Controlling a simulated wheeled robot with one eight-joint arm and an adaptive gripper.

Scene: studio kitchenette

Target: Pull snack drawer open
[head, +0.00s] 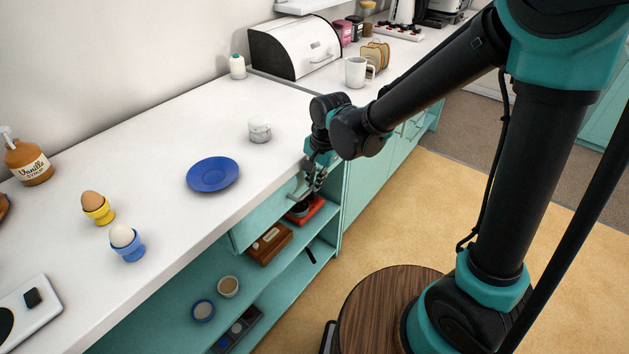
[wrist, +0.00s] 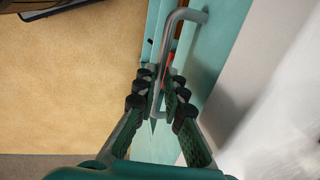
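The snack drawer (head: 252,228) is a teal front under the white counter edge, above the open shelves. It looks closed, flush with the cabinet. Its grey bar handle (wrist: 181,16) stands out from the teal front in the wrist view; in the head view it is partly hidden by my gripper (head: 313,180). In the wrist view my gripper (wrist: 158,88) has its green fingers with black pads on either side of the handle bar. The inside of the drawer is hidden.
The counter (head: 200,120) above holds a blue plate (head: 213,174), a small white jar (head: 259,130) and egg cups. The open shelf below holds a wooden box (head: 270,243) and a red item (head: 304,212). The floor (head: 410,215) in front of the cabinets is clear.

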